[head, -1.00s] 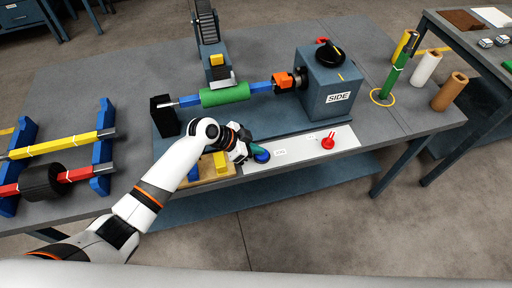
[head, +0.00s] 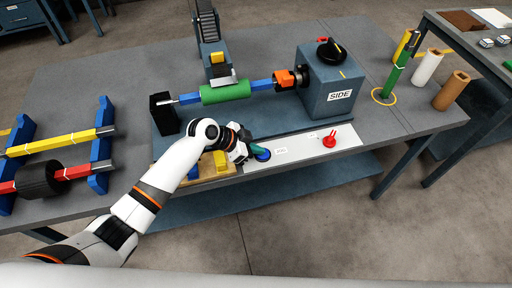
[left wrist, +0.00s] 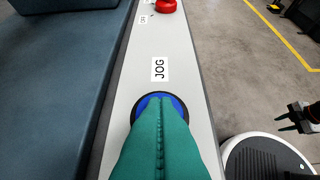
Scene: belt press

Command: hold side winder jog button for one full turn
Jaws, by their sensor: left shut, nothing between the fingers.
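The blue jog button (head: 263,155) sits on the pale control strip at the front of the side winder (head: 326,90). In the left wrist view the button (left wrist: 150,102) has a dark ring and a JOG label (left wrist: 160,69) beyond it. My left gripper (head: 256,150) is shut and empty, with its green fingertips (left wrist: 163,105) over the button. The fingers hide much of the button, and I cannot tell how far it is pressed. The green roll (head: 225,92) lies across the winder on a blue shaft. My right gripper (left wrist: 287,122) shows small at the left wrist view's right edge; its opening is unclear.
A red button (head: 329,141) stands farther right on the strip. A yellow block (head: 220,160) is on a wooden tray beside my left wrist. Blue racks with yellow and red shafts (head: 50,146) stand at left. A green post (head: 396,70) and upright rolls stand at right.

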